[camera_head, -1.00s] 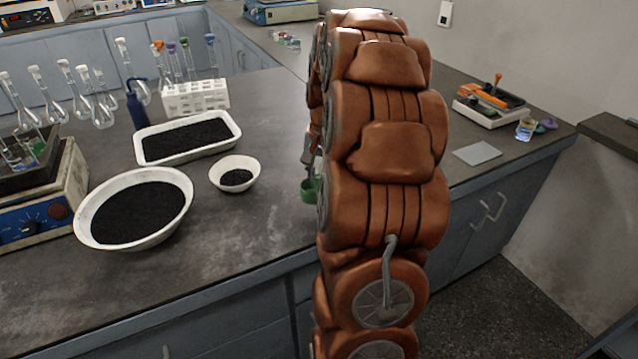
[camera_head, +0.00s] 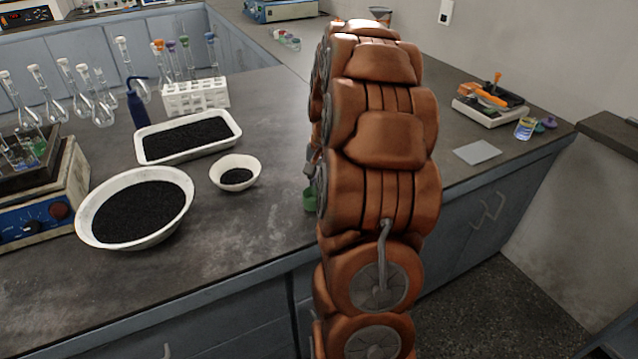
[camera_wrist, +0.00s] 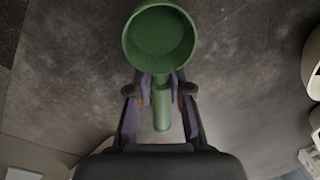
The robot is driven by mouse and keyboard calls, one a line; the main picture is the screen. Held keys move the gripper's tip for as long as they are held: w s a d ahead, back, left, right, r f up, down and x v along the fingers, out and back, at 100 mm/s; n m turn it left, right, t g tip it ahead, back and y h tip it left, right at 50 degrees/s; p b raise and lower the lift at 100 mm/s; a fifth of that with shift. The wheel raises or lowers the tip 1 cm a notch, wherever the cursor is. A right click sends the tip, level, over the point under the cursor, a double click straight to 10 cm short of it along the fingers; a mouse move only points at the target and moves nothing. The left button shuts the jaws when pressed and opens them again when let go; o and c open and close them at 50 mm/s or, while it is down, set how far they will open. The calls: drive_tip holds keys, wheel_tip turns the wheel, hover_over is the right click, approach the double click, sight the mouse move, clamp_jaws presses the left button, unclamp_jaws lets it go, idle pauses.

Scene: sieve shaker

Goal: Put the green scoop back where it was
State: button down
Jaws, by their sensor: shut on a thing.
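The green scoop (camera_wrist: 157,38) is in my gripper (camera_wrist: 160,88) in the wrist view. Its round, empty-looking cup points to the top of the picture. My two fingers are shut on its handle just behind the cup. In the head view only a small green part of the scoop (camera_head: 309,199) shows at the left side of my arm, near the counter's front edge. My arm hides the gripper there. I cannot tell whether the scoop touches the counter.
On the dark counter (camera_head: 250,245) left of my arm stand a small white bowl (camera_head: 214,173), a large white bowl (camera_head: 82,218) and a white tray (camera_head: 228,124), all holding black grains. A grey square plate (camera_head: 477,152) lies to the right.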

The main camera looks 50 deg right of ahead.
drive_tip(key=c, duration=1.1)
unclamp_jaws()
drive_tip(key=shift+f, duration=0.1)
drive_tip(key=shift+o, duration=0.2)
wheel_tip(320, 180, up, 12)
drive_tip(key=shift+s+d+b, duration=0.35)
drive_tip(key=shift+s+d, duration=0.05)
drive_tip(key=shift+d, duration=0.05)
drive_tip(key=s+a+f+n+g, duration=0.1)
drive_tip(key=s+a+n, duration=0.2)
drive_tip(key=a, duration=0.7)
drive_tip(key=s+a+n, duration=0.2)
drive_tip(key=a+n, duration=0.1)
drive_tip(key=a, duration=0.7)
drive_tip(key=s+a+f+n+g, duration=0.1)
drive_tip(key=s+a+f+n, duration=0.2)
drive_tip(key=s+a, duration=0.3)
drive_tip(key=s+a+f+n+g+h, duration=0.1)
drive_tip(key=s+a+f+n, duration=0.2)
drive_tip(key=s+a, duration=0.3)
drive_tip(key=s+f, duration=0.1)
drive_tip(key=s, duration=0.4)
drive_tip(key=shift+s+a+n, duration=0.15)
drive_tip(key=shift+s+n, duration=0.2)
drive_tip(key=shift+n, duration=0.05)
